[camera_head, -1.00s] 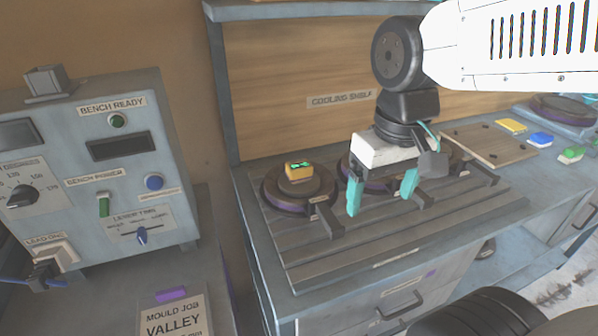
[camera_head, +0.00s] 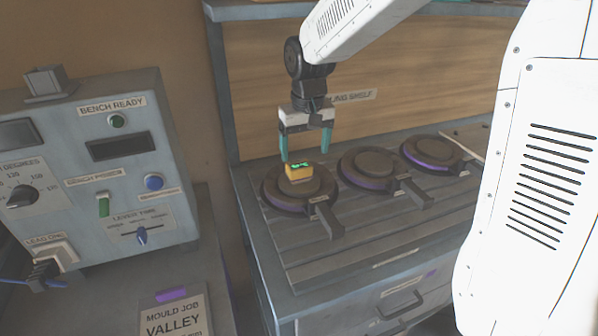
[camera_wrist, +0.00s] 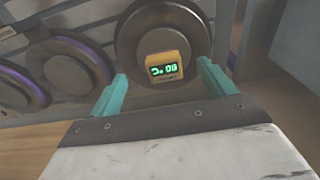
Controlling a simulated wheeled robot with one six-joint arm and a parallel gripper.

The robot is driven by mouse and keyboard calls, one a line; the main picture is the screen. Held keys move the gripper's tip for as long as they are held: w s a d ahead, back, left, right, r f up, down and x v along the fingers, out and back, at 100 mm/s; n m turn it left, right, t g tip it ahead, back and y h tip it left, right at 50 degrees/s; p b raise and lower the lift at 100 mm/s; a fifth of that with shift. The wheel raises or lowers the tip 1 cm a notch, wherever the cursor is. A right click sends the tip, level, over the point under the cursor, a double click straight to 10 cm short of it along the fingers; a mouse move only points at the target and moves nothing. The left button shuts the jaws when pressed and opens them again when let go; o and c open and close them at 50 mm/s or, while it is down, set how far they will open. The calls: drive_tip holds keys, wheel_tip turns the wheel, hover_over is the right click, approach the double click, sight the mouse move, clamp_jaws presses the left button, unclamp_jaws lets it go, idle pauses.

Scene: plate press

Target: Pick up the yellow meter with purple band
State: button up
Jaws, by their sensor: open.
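The yellow meter (camera_head: 299,173) sits on top of the leftmost dark round plate (camera_head: 270,192) on the slatted shelf. In the wrist view the meter (camera_wrist: 168,66) shows a lit green display, with digits partly readable.
Two more dark round plates with purple rims, a middle one (camera_head: 368,170) and a right one (camera_head: 430,152), stand on the slatted shelf (camera_head: 350,250). Handles stick out toward the front. A grey control panel (camera_head: 90,180) stands at left. A wooden back wall (camera_head: 400,110) rises behind.

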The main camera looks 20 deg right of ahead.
sight(299, 164)
drive_tip(key=w, duration=0.3)
drive_tip(key=shift+a+f, duration=0.15)
drive_tip(key=shift+f, duration=0.25)
drive_tip(key=f, duration=0.5)
drive_tip(key=w+f, duration=0.1)
drive_tip(key=f, duration=0.1)
drive_tip(key=shift+f, duration=0.25)
drive_tip(key=c, duration=1.2)
drive_tip(key=shift+r, duration=0.1)
